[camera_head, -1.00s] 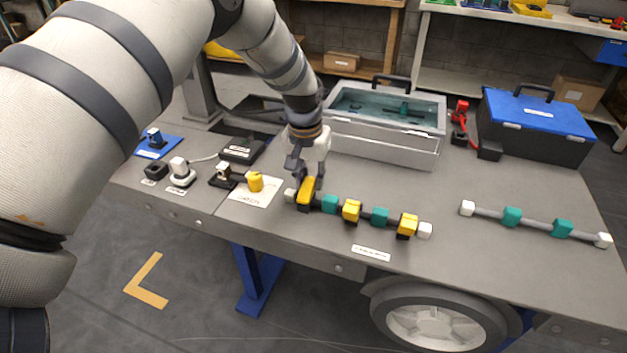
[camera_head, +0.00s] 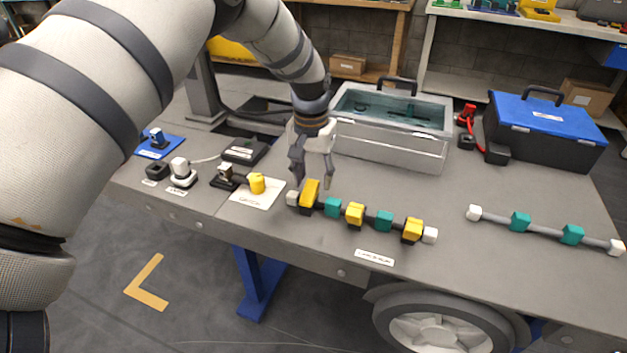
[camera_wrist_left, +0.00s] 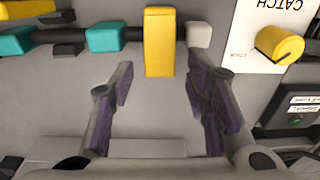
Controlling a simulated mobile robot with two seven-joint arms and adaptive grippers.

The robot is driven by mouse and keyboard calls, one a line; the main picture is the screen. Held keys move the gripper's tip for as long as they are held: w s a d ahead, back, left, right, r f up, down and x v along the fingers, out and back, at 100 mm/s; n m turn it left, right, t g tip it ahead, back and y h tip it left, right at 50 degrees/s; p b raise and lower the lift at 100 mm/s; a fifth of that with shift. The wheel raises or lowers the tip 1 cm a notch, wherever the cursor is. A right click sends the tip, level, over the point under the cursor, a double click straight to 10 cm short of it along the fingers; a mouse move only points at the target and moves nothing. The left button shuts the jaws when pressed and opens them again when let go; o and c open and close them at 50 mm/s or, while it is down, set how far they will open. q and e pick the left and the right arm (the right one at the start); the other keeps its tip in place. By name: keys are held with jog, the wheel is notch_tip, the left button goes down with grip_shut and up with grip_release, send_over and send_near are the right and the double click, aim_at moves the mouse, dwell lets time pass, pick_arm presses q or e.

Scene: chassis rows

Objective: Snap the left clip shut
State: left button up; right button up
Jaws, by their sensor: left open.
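The left clip (camera_head: 309,193) is the yellow one at the left end of the near row of blocks on the table. It stands taller than the other yellow clips, the middle clip (camera_head: 355,214) and the right clip (camera_head: 412,230). In the left wrist view the left clip (camera_wrist_left: 159,42) is a long yellow bar across the dark rod, between a teal block and a white end block. My left gripper (camera_head: 314,181) is open and empty, just behind and above the left clip. In the wrist view its fingers (camera_wrist_left: 160,72) point toward the clip, one to each side. My right gripper is out of view.
A second rod (camera_head: 545,227) with teal blocks lies to the right. A grey case (camera_head: 390,148) stands behind the row, with a blue-lidded toolbox (camera_head: 545,125) at the back right. A yellow knob (camera_head: 257,183) on a white card sits left of the clip.

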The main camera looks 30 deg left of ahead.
aim_at(312, 183)
pick_arm(q)
notch_tip(312, 183, up, 10)
jog(key=shift+s+r, duration=0.15)
jog(key=shift+s, duration=0.25)
jog(key=shift+d, duration=0.1)
